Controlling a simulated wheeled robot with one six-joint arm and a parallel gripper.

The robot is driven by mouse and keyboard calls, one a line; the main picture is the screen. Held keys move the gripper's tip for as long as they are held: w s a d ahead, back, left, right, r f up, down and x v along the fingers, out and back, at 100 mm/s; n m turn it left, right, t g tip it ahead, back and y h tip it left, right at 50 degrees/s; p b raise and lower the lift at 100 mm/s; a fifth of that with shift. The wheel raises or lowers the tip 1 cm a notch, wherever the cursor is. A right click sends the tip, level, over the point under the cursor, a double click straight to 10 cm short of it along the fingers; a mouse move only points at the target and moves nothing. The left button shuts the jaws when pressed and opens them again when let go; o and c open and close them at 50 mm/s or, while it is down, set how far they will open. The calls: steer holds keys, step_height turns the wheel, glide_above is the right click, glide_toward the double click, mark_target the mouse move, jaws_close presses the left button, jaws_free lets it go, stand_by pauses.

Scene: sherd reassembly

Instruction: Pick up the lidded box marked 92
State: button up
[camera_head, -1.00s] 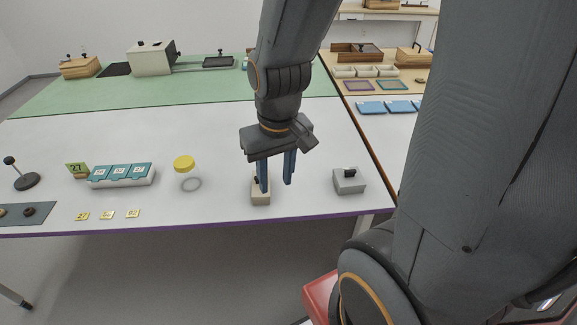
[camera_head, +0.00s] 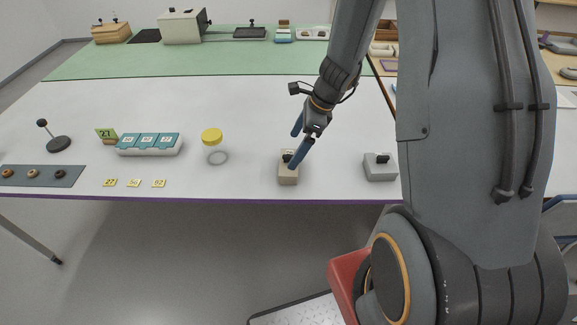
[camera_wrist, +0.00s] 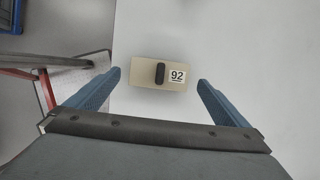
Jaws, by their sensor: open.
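The lidded box marked 92 (camera_wrist: 147,82) is a small beige box with a dark handle on its lid. In the wrist view its white 92 label faces up, right of the handle. In the head view the box (camera_head: 288,179) stands near the table's front edge. My gripper (camera_wrist: 159,78) is open, with blue fingers. In the wrist view one finger is on each side of the box, apart from it. In the head view my gripper (camera_head: 296,150) is at the box, its near finger hiding part of it.
A grey box with a dark handle (camera_head: 380,170) stands to the right on the white table (camera_head: 240,110). A yellow-lidded jar (camera_head: 212,136), a teal-topped tray (camera_head: 149,147) and several yellow number tags (camera_head: 134,183) are to the left. The purple front edge (camera_head: 200,197) is close.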

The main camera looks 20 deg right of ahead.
mark_target(291, 155)
steer(key=shift+d+p+x, duration=0.15)
steer(key=shift+p+x, duration=0.2)
steer(key=shift+x, duration=1.4)
steer(key=shift+d+p+x, duration=0.15)
steer(key=shift+p+x, duration=0.2)
steer(key=shift+x, duration=1.4)
steer(key=shift+s+f, duration=0.1)
steer(key=c, duration=0.8)
steer(key=shift+o, duration=0.2)
